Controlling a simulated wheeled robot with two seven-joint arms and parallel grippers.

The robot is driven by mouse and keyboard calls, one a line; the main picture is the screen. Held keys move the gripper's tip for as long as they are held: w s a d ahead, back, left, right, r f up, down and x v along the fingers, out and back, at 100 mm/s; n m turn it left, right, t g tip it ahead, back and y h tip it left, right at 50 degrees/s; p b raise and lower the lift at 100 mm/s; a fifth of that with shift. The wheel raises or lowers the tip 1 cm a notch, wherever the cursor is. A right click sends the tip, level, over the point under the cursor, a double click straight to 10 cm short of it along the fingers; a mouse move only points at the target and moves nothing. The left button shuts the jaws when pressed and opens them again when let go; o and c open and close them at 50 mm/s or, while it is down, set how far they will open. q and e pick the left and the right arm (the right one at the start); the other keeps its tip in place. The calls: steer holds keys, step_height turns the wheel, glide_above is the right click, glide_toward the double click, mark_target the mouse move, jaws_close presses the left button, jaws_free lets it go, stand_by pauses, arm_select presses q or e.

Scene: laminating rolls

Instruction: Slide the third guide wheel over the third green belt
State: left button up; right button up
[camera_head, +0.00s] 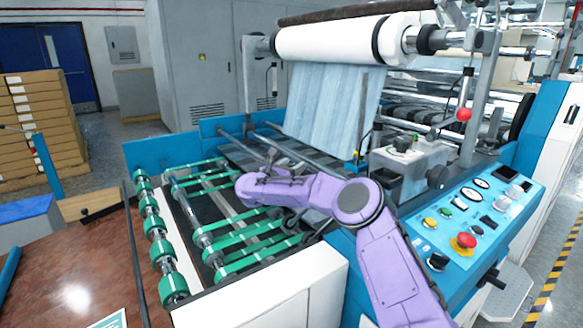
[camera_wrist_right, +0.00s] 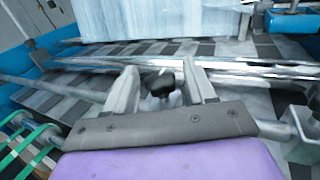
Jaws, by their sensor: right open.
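My right gripper (camera_head: 268,160) reaches in over the roller bed from the lower right. In the right wrist view its two fingers (camera_wrist_right: 162,88) are apart, with a small black knob on a pale body (camera_wrist_right: 160,84) between them. This may be part of a guide wheel; I cannot tell whether the fingers touch it. Several green belts (camera_head: 240,222) run around the rollers to the left of and below my wrist; some also show at the left edge of the right wrist view (camera_wrist_right: 25,145). Which belt is the third is not clear, as my arm covers part of the bed. My left gripper is not in view.
A large white roll (camera_head: 330,40) with a hanging pale sheet (camera_head: 330,110) stands behind my gripper. Metal bars (camera_wrist_right: 225,68) cross close to the fingers. A control panel (camera_head: 470,215) is at right, and a brown table (camera_head: 75,265) at left.

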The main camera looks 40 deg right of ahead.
steer(key=b+v, duration=0.1)
steer(key=v, duration=0.9)
steer(key=shift+a+b, duration=0.2)
steer(key=shift+b, duration=0.2)
